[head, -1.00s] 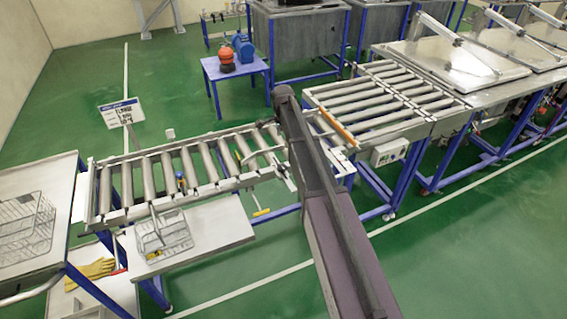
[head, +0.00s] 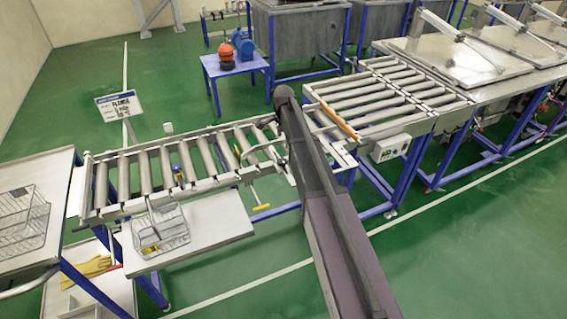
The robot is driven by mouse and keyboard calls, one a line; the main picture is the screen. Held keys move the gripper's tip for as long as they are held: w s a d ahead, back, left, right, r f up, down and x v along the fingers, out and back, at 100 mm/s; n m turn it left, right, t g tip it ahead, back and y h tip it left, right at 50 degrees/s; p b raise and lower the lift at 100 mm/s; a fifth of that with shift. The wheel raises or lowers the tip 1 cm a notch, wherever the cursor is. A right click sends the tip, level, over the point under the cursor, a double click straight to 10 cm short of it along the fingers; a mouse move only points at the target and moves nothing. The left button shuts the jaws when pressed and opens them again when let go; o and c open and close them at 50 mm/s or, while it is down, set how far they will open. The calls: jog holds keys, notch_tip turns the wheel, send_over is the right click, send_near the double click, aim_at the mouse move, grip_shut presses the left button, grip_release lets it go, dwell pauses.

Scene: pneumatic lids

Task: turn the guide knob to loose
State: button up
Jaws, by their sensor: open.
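I cannot make out for sure which part is the guide knob. A yellow T-shaped handle (head: 260,207) hangs at the front side of the near roller conveyor (head: 138,207), toward its right end. A thin pale rail (head: 262,148) stands above the rollers at the right end, beside my arm. My dark arm reaches up from the bottom across the conveyor's right end and covers part of it. My gripper cannot be made out behind the arm.
A wire basket (head: 160,232) stands on the front shelf (head: 222,222). Another basket (head: 22,222) is on the left table (head: 50,165). A second roller section (head: 385,95) with a control box (head: 390,148) lies right of my arm. A sign (head: 120,105) stands behind the conveyor. Green floor is open in front.

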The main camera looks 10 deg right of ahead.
aim_at(283, 160)
jog(key=shift+f+b, duration=4.7)
jog(key=shift+f, duration=0.25)
jog(key=c, duration=1.2)
